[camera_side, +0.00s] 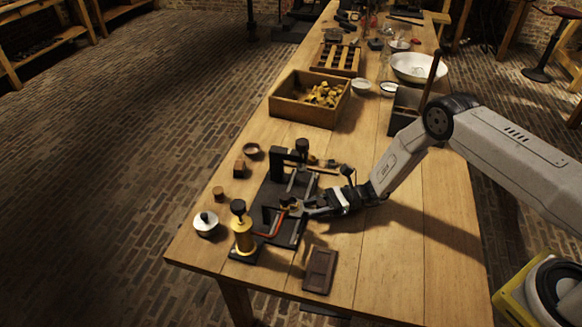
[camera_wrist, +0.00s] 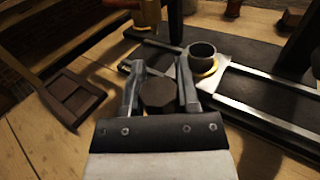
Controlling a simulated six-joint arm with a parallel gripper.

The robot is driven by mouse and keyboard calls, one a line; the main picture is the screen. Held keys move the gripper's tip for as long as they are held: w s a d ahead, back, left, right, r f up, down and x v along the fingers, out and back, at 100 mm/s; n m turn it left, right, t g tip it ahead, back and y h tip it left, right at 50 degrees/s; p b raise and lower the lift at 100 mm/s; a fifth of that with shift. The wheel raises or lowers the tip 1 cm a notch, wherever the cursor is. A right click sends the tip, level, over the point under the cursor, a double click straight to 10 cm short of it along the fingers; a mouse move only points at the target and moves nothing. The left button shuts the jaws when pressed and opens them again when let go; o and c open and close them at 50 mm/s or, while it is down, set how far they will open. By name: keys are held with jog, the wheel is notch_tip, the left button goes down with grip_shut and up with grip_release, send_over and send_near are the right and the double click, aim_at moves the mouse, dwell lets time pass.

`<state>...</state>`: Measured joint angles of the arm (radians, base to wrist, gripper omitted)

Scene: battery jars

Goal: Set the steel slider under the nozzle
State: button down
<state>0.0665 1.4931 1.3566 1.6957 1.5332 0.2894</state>
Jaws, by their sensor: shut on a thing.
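The steel slider (camera_wrist: 212,78) is a bright plate on a pair of steel rails in the wrist view. It bears a dark round cup in a brass ring (camera_wrist: 203,62). My gripper (camera_wrist: 160,72) has its two fingers around a dark many-sided knob (camera_wrist: 158,92) at the slider's near side. In the side view my gripper (camera_side: 308,206) reaches in low from the right to the black rig (camera_side: 275,194). My fingers partly hide the slider there. I cannot clearly make out the nozzle or whether the cup is beneath it.
A brass pump (camera_side: 243,236) with a red hose (camera_side: 272,235) stands at the rig's front. A brown tray (camera_side: 320,271) lies to its right. A white lidded pot (camera_side: 206,224) is at the left. A wooden crate (camera_side: 283,110) stands behind. The table's right front is clear.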

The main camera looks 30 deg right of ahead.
jog(key=shift+s+a, duration=0.1)
dwell(0.3)
jog(key=shift+s+a, duration=2.2)
jog(key=shift+c, duration=1.6)
grip_release()
jog(key=shift+d, duration=0.1)
jog(key=shift+d, duration=0.4)
jog(key=shift+s+d, duration=0.25)
jog(key=shift+d, duration=0.85)
jog(key=shift+s+d, duration=0.25)
jog(key=shift+d, duration=0.9)
jog(key=shift+s+d, duration=0.25)
jog(key=shift+d, duration=0.85)
jog(key=shift+r, duration=0.1)
